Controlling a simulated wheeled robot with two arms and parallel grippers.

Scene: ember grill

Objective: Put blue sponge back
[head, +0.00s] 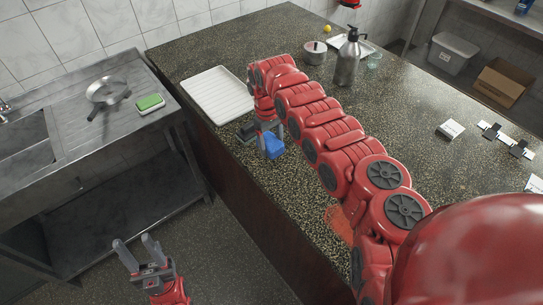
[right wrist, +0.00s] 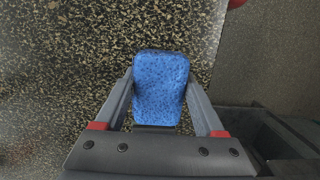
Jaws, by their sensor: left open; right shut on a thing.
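The blue sponge (head: 274,147) is between the fingers of my right gripper (head: 270,138), near the left edge of the speckled counter (head: 440,165). In the right wrist view the blue sponge (right wrist: 160,88) sits between both fingers of the right gripper (right wrist: 160,95), which is shut on it. I cannot tell whether the sponge touches the counter. My left gripper (head: 138,252) is open and empty, low over the floor at lower left.
A white ribbed tray (head: 218,95) lies behind the gripper. A pump bottle (head: 348,60) and a pot (head: 315,53) stand at the back. A red-orange patch (head: 340,222) marks the counter. A green sponge (head: 150,102) and a pan (head: 106,91) rest on the steel sink unit.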

